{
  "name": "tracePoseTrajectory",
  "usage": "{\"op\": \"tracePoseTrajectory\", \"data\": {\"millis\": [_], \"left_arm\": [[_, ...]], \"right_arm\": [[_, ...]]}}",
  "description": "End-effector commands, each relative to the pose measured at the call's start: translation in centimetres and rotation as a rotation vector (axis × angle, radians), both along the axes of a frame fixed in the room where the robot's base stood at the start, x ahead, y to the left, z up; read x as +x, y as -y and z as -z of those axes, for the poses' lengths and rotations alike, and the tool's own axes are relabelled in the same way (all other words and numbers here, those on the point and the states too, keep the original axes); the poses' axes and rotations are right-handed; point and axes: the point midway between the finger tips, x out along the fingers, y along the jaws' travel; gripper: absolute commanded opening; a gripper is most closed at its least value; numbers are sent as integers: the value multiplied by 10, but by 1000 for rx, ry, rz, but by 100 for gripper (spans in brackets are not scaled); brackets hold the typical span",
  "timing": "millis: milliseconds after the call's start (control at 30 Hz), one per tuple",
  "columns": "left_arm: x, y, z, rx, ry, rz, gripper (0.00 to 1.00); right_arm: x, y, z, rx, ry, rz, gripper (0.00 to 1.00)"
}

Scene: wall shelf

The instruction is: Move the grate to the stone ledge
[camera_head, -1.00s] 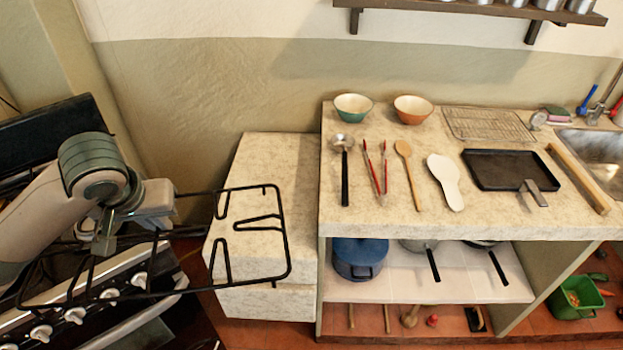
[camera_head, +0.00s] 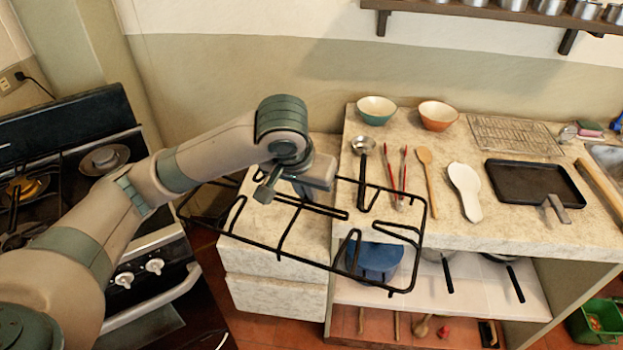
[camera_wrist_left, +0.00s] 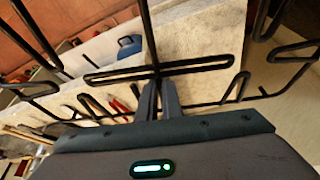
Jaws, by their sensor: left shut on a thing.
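The grate (camera_head: 283,241) is a black wire frame with inner prongs. My left gripper (camera_head: 306,199) is shut on one of its bars and holds it raised in the head view. The grate appears over the lower stone ledge (camera_head: 278,290) and overlaps the front of the higher counter, the ladle handle and the blue pot in the picture. In the left wrist view the gripper fingers (camera_wrist_left: 158,88) meet at a bar of the grate (camera_wrist_left: 205,62). My right gripper is not in view.
The stove (camera_head: 95,165) stands at the left. The higher stone counter (camera_head: 440,225) holds bowls (camera_head: 377,110), a ladle (camera_head: 363,160), red tongs (camera_head: 403,180), wooden spoon, white spoon rest and black tray (camera_head: 532,182). A blue pot (camera_head: 374,262) sits on the shelf below.

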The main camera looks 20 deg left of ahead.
Motion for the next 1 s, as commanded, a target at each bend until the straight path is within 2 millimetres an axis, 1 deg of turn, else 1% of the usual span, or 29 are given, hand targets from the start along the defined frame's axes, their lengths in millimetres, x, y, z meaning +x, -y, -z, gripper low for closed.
{"op": "tracePoseTrajectory", "data": {"millis": [367, 533, 633, 767, 867, 1000], "left_arm": [[1, 0, -1, 0, 3, -1, 0], [3, -1, -2, -1, 2, -10, 0], [9, -3, -4, -3, 0, -44, 0], [27, -9, -9, -7, -2, -140, 0], [47, -18, -14, -9, -6, -256, 0], [81, -37, -19, -13, -9, -474, 0]], "right_arm": [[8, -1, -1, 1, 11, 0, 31], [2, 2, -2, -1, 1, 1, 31], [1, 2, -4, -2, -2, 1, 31], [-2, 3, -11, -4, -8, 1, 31], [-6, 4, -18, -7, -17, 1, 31], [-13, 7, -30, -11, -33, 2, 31]]}}
